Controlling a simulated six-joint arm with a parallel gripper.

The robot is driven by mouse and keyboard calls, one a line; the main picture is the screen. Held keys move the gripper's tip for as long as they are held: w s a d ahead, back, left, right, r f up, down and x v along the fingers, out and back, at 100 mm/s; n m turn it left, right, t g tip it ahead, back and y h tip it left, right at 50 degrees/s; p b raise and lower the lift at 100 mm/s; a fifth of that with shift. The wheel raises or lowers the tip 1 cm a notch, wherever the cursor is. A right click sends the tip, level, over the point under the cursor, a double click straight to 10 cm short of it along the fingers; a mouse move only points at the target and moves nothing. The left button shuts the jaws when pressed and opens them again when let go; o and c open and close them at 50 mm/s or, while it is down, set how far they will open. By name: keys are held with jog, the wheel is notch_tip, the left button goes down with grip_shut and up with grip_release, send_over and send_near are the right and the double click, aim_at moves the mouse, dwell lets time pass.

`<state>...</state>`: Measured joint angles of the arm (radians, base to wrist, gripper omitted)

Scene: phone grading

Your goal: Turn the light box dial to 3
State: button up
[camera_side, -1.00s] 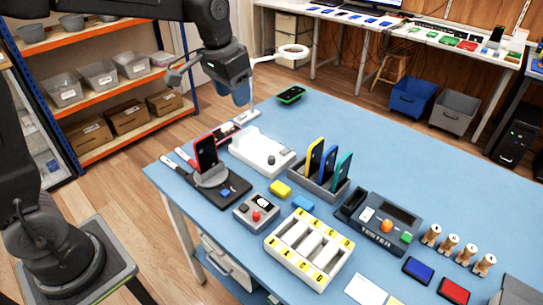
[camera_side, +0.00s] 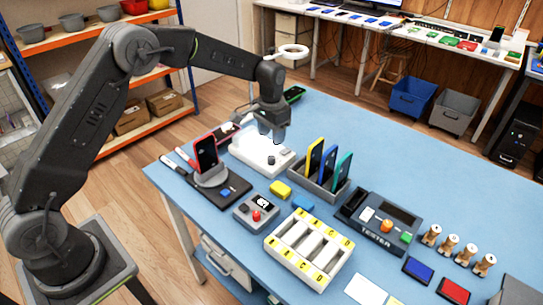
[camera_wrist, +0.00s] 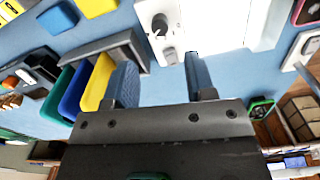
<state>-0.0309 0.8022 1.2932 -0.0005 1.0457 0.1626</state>
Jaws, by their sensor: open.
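The light box (camera_side: 250,150) is a low white box on the blue table, left of the rack of phones. Its dark dial (camera_side: 271,160) is at its near right corner. In the wrist view the grey dial (camera_wrist: 160,25) is on a white panel (camera_wrist: 185,25), with a smaller grey knob below it. The dial's numbers and setting are too small to read. My gripper (camera_side: 271,138) is open above the light box, with nothing between its fingers. In the wrist view the fingers of my gripper (camera_wrist: 158,75) are apart from the dial and do not touch it.
A grey rack (camera_side: 318,185) holding yellow, blue and teal phones stands close to the right. A red phone (camera_side: 206,152) stands upright on a stand to the left. A yellow block (camera_side: 280,189) and grey box with a red button (camera_side: 256,213) lie nearer.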

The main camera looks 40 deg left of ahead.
aim_at(271, 158)
notch_tip(271, 158, down, 8)
jog(key=shift+f, duration=0.15)
dwell(0.3)
jog(key=c, duration=0.9)
jog(key=shift+n, duration=2.9)
